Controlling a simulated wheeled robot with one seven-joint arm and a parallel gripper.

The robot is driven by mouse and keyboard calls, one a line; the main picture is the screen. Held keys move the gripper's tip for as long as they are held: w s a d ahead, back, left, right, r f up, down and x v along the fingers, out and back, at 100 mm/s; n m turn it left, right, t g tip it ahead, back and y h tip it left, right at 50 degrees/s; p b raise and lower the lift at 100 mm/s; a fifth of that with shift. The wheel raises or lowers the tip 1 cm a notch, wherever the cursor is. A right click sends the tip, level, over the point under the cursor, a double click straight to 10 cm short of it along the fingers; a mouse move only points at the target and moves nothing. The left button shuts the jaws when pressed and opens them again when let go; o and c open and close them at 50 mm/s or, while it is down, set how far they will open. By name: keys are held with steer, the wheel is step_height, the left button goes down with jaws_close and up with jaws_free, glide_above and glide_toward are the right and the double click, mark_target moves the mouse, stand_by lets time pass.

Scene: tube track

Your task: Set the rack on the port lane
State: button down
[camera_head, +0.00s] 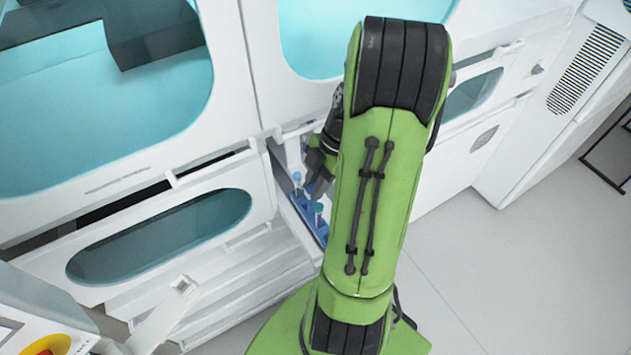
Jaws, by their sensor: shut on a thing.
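The rack (304,204) is blue and holds a few tubes with blue and teal caps. It shows in the narrow opening between the white cabinet fronts, left of my green arm. My gripper (316,177) is dark and is shut on the rack from above. My arm hides the rack's right side and part of the gripper. The port lane (291,214) appears to be the pale channel around and under the rack. I cannot tell whether the rack rests on it or hangs just above it.
White cabinet panels with teal windows (160,232) stand close on the left of the opening. More white cabinets (475,97) stand on the right. A yellow and red button (47,346) is at the lower left. Grey floor (480,270) is clear at the lower right.

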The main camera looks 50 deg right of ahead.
steer(key=shift+s, duration=0.1)
steer(key=shift+b, duration=0.3)
steer(key=shift+f+b, duration=0.4)
stand_by(0.4)
steer(key=shift+f+b, duration=0.35)
steer(key=shift+b, duration=0.1)
steer(key=c, duration=0.9)
jaws_free()
